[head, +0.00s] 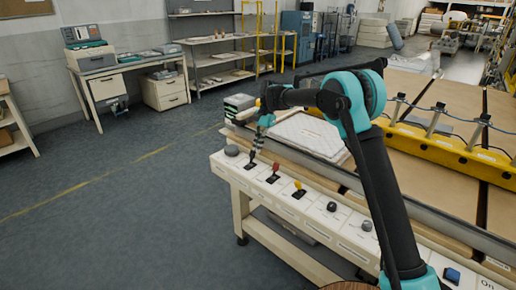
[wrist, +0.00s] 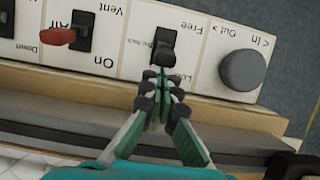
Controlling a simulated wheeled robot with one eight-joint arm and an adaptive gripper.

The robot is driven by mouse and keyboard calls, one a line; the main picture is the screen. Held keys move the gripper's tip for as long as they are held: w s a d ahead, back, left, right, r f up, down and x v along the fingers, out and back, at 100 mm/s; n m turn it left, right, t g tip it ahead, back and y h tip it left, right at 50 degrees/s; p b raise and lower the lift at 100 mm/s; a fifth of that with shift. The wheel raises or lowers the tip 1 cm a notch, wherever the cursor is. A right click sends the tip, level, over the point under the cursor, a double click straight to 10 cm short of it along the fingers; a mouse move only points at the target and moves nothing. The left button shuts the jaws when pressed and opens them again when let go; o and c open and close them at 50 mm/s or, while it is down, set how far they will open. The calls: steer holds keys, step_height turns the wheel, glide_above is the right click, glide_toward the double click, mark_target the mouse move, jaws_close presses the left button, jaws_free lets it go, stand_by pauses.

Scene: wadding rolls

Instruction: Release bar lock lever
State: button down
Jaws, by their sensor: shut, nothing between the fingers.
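The bar lock lever is a small black lever (wrist: 164,42) on the white control panel (wrist: 125,50). In the wrist view its label shows "Free" above it and "Lock", partly covered, below it. It also shows in the head view (head: 250,166) near the panel's left end. My gripper (wrist: 160,76) is shut and empty, its fingertips just below the lever, on the "Lock" side. Whether they touch it I cannot tell. In the head view my gripper (head: 256,149) points down over the lever.
A grey knob (wrist: 243,70) marked In/Out sits right of the lever, and a red lever (wrist: 58,36) sits to its left. A yellow lever (head: 298,187) and more knobs continue along the panel. A quilted white pad (head: 310,136) lies behind it.

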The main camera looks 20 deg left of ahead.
mark_target(252, 153)
steer(key=shift+s+a+r+t, duration=0.1)
steer(key=shift+s+r+t, duration=0.05)
steer(key=shift+s+t, duration=0.2)
steer(key=shift+s+a+r+t+h, duration=0.15)
steer(key=shift+s+t+h, duration=0.15)
steer(key=shift+t, duration=0.25)
steer(key=shift+s+a+r+t+h, duration=0.15)
steer(key=shift+s+t+h, duration=0.05)
steer(key=shift+s+t, duration=0.25)
steer(key=shift+s+a+r, duration=0.15)
steer(key=shift+s+a, duration=0.05)
steer(key=shift+s, duration=0.2)
steer(key=shift+s+a+t, duration=0.2)
steer(key=shift+s+t, duration=0.25)
steer(key=shift+t, duration=0.2)
steer(key=shift+s, duration=0.1)
steer(key=shift+s+a, duration=0.15)
steer(key=shift+s, duration=0.1)
steer(key=shift+r, duration=0.1)
